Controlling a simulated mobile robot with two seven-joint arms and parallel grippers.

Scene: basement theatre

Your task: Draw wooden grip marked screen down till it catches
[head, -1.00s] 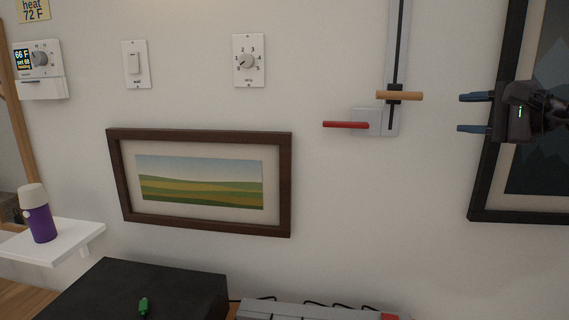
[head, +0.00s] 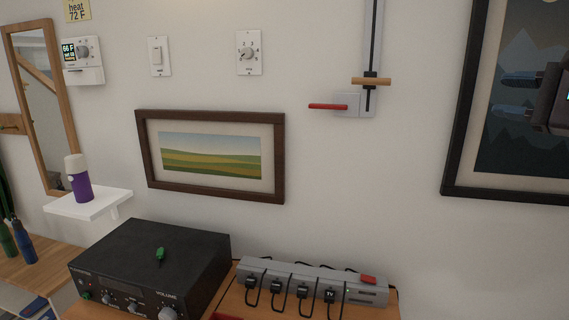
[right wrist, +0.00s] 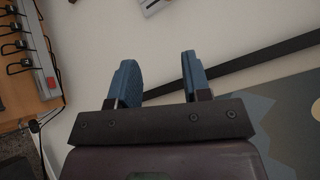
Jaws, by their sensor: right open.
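The wooden grip (head: 371,81) is a short tan horizontal bar on a dark slider. It sits near the lower end of a dark slot in a pale vertical track (head: 375,30) on the wall. I cannot read any screen mark on it. My right gripper (head: 500,97) is open and empty, well right of the grip, in front of a dark framed picture. Its two blue fingers also show spread in the right wrist view (right wrist: 158,62), with nothing between them. My left gripper is not in view.
A red lever (head: 328,106) juts left from a plate beside the track's foot. Below stand a power strip (head: 310,280) with several plugs and a black amplifier (head: 150,265). A landscape picture (head: 210,197) hangs left; a black-framed one (head: 455,150) hangs right.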

